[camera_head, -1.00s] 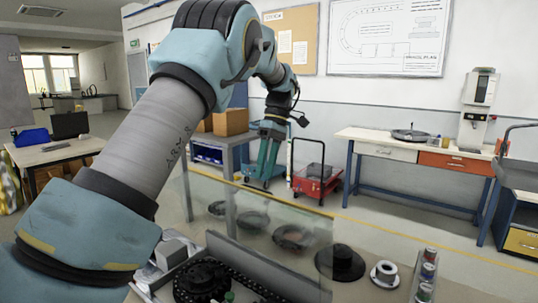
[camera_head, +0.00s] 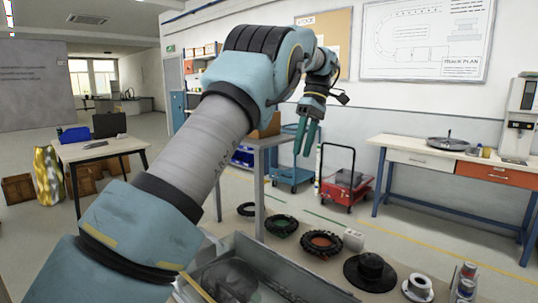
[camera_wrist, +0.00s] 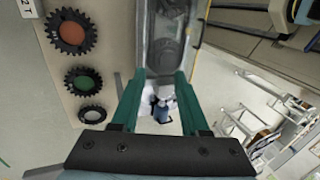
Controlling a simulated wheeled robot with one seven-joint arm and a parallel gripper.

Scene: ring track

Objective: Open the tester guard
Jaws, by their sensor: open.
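The tester (camera_head: 283,270) is a grey, open-topped housing at the bottom of the head view, partly hidden behind my arm. A hazy dark round part shows inside it, seemingly through a clear sheet. The guard's position cannot be made out clearly. In the wrist view a grey housing (camera_wrist: 150,40) with a hazy round part lies beyond the fingertips; it is probably the tester. My gripper (camera_head: 305,140) has green fingers, points down and is open. It also shows in the wrist view (camera_wrist: 154,76), with nothing held between the fingers. Contact with the guard is not visible.
Gears with green (camera_head: 279,226) and orange (camera_head: 321,244) centres, a black flanged hub (camera_head: 370,272) and a white spool (camera_head: 417,288) stand right of the tester. Small cans (camera_head: 465,284) are at lower right. A red cart (camera_head: 347,183) and a workbench (camera_head: 440,160) stand behind.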

